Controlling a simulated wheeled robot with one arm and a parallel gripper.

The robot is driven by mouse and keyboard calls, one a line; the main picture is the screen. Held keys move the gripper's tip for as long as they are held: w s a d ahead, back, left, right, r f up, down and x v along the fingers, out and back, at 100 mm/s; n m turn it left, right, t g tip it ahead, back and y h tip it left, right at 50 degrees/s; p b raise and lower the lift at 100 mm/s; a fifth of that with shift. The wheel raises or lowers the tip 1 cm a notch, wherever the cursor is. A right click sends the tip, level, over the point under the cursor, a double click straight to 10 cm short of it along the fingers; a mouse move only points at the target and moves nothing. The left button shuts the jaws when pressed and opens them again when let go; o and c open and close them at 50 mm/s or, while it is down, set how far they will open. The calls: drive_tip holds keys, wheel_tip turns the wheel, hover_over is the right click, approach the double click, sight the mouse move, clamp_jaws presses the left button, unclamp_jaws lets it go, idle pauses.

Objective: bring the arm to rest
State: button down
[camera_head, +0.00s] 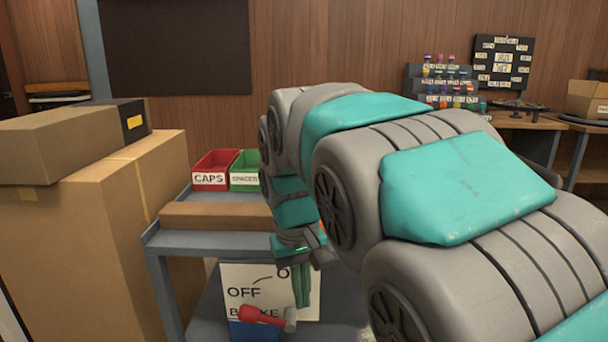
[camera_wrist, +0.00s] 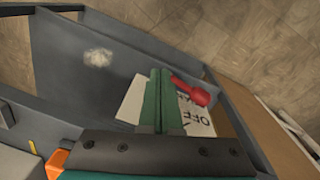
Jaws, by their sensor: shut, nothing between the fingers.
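My arm, grey and teal, reaches from the lower right of the head view toward the cart and bends down at its far end. My gripper (camera_head: 302,292) points down in front of the white sign marked OFF and BRAKE (camera_head: 243,278). Its green fingers are together with nothing between them. In the wrist view the gripper (camera_wrist: 161,75) also shows closed, over part of the sign (camera_wrist: 133,100). A red-handled lever (camera_head: 262,315) is just left of the fingertips in the head view. It shows right of them in the wrist view (camera_wrist: 190,88). I cannot tell whether they touch.
A grey cart (camera_head: 165,239) carries a red CAPS bin (camera_head: 210,181) and a green SPACERS bin (camera_head: 244,180). Large cardboard boxes (camera_head: 90,240) stand close on the left. A workbench (camera_head: 530,122) with racks is at the back right.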

drive_tip(key=s+d+f+m, duration=0.1)
drive_tip(key=s+d+f, duration=0.3)
drive_tip(key=s, duration=0.4)
drive_tip(key=s+d+f+m+g, duration=0.1)
drive_tip(key=s+d+f, duration=0.3)
drive_tip(key=s+d, duration=0.2)
drive_tip(key=s+d+f+m+g, duration=0.1)
drive_tip(key=s+d+f, duration=0.3)
drive_tip(key=s, duration=0.6)
drive_tip(key=shift+d+f+m+y, duration=0.3)
drive_tip(key=shift+d+f+m, duration=0.1)
drive_tip(key=shift+d, duration=0.5)
